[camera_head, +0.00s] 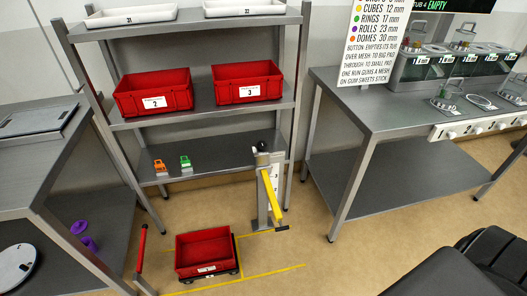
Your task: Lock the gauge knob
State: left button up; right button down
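A grey upright post (262,197) stands on the floor in front of the shelf rack, with a pale scale strip (275,178) beside it. A small dark round part sits at the top of the post (261,147); it may be the gauge knob, but it is too small to tell whether it is locked. A yellow bar (271,194) slants down along the post and ends in a dark tip near the floor. Neither my left nor my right gripper is in view.
A red bin on a low cart (204,250) stands left of the post, inside yellow floor lines. The rack (225,143) holds red bins, white trays and two small toy-like pieces. Benches (380,110) flank it. Open floor (335,265) lies right of the post.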

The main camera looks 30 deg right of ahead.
aim_at(262, 145)
jog(key=k, duration=0.15)
jog(key=z, duration=0.7)
